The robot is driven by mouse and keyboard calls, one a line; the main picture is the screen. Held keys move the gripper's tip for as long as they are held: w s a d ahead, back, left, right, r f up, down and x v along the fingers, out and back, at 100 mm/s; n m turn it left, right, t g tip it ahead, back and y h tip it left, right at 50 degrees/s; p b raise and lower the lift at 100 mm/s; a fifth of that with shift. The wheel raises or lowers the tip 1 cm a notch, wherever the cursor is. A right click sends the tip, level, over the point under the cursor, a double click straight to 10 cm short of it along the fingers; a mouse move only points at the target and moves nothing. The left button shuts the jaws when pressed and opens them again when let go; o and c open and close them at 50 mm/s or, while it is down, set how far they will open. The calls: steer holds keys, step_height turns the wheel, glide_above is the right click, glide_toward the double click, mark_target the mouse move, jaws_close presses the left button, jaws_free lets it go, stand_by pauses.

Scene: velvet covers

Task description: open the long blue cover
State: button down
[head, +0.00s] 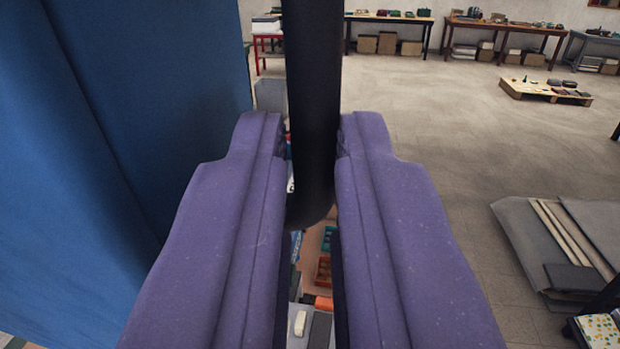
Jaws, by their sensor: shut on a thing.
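The long blue cover (120,150) hangs in tall folds and fills the left side of the head view. My gripper (312,145) has two purple fingers, shut on a thick black upright rod (313,60). The rod runs up out of the picture and ends in a rounded lower tip between the fingers. Whether the rod joins the cover cannot be seen.
Below and between the fingers are orange bins (323,270) and small items. Grey boards (545,235) lie on the floor at right, with a low pallet (545,90) farther back. Tables (390,20) line the far wall. The middle floor (440,130) is clear.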

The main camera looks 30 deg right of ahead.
steer(key=shift+s+a+f+t+h+b, duration=0.3)
steer(key=shift+s+a+f+t+b, duration=0.4)
steer(key=shift+b, duration=0.55)
steer(key=shift+s+d, duration=0.1)
steer(key=c, duration=1.1)
jaws_free()
steer(key=shift+r, duration=0.1)
steer(key=p+v, duration=0.1)
steer(key=v, duration=0.6)
steer(key=shift+s+p, duration=0.3)
